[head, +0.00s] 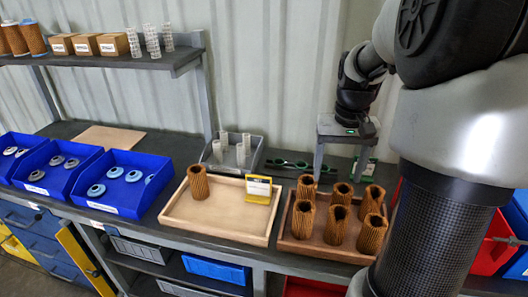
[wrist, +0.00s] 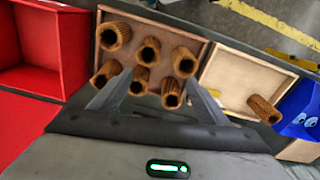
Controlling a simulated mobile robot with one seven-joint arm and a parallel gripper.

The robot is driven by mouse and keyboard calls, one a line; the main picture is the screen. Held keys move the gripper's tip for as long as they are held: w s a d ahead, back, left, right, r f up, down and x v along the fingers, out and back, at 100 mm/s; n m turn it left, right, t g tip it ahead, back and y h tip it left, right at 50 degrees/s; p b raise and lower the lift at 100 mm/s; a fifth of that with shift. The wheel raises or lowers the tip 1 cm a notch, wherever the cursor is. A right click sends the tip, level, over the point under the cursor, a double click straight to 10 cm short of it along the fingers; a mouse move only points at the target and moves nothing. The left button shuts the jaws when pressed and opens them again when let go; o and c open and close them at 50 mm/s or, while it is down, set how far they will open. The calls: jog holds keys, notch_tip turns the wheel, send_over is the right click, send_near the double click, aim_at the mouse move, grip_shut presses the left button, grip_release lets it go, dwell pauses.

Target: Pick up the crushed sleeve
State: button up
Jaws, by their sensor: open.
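Several brown pleated sleeves stand in a brown tray (head: 289,241), among them a front-left one (head: 303,219), a front-right one (head: 372,234) and a back-left one (head: 304,187). The wrist view shows them from above with open tops, including one at the upper left (wrist: 116,35). I cannot tell for sure which sleeve is crushed. Another sleeve (head: 198,182) stands alone in a pale wooden tray (head: 222,226). My gripper (head: 340,178) is open and empty, pointing down above the back of the brown tray. In the wrist view its fingers (wrist: 160,80) partly cover the nearest sleeves.
A yellow-framed card (head: 259,189) stands at the pale tray's right side. A grey tray with clear tubes (head: 232,152) and green-black parts (head: 290,164) lie behind. Blue bins (head: 124,184) are at left; a red bin (head: 494,245) is at right. The pale tray's middle is clear.

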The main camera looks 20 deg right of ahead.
send_over(342, 214)
jog(key=s+a, duration=0.1)
notch_tip(342, 214, down, 4)
jog(key=f, duration=0.1)
jog(key=shift+m+g, duration=0.3)
notch_tip(342, 214, down, 10)
jog(key=b, duration=0.3)
jog(key=shift+s+a+f, duration=0.1)
jog(key=shift+a, duration=0.05)
jog(key=shift+a+f+b, duration=0.15)
jog(key=shift+f+b, duration=0.25)
jog(key=shift+f, duration=1.05)
jog(key=shift+a+f+b, duration=0.1)
jog(key=shift+f+b, duration=0.25)
jog(key=shift+f, duration=1.05)
jog(key=c, duration=1.1)
